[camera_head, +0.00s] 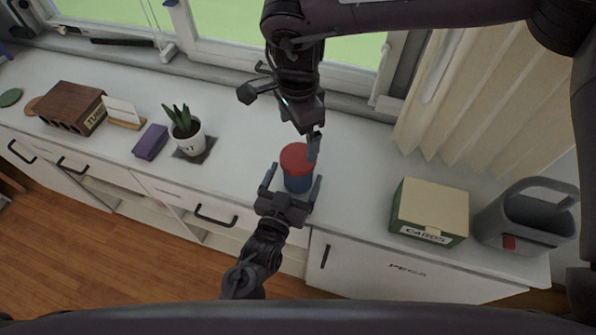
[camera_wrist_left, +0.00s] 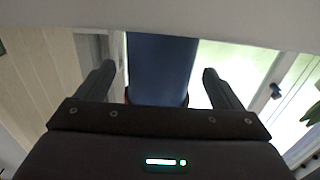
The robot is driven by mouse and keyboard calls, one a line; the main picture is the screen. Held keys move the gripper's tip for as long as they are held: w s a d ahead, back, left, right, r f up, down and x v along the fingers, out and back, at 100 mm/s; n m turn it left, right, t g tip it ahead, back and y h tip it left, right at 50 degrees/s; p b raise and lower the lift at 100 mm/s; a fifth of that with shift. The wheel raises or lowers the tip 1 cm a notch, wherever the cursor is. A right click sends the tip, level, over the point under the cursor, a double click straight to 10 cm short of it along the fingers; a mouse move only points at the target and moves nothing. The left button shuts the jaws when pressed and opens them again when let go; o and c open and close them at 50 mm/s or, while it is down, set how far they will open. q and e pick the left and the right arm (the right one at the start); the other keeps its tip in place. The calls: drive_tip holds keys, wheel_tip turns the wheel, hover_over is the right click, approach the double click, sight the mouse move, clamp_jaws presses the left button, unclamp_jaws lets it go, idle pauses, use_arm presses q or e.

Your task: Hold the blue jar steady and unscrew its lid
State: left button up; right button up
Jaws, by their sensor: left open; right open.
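The blue jar (camera_head: 298,184) stands upright on the white counter with its red lid (camera_head: 295,155) on top. My left gripper (camera_head: 292,181) is open, with one finger on each side of the jar's body. In the left wrist view the blue body (camera_wrist_left: 162,65) shows between the two open fingers (camera_wrist_left: 158,78), with a visible gap on each side. My right gripper (camera_head: 312,142) is open and points down from above at the lid's right rear edge. Whether it touches the lid I cannot tell, and its fingers partly overlap in the view.
A potted plant (camera_head: 188,137) on a dark mat and a purple box (camera_head: 151,142) stand to the left. A green card box (camera_head: 429,210) and a grey watering can (camera_head: 525,220) stand to the right. The counter (camera_head: 355,190) is clear just right of the jar. Windows and a curtain (camera_head: 470,100) lie behind.

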use_arm(q)
drive_tip(key=shift+x, duration=1.55)
drive_tip(key=shift+c, duration=0.2)
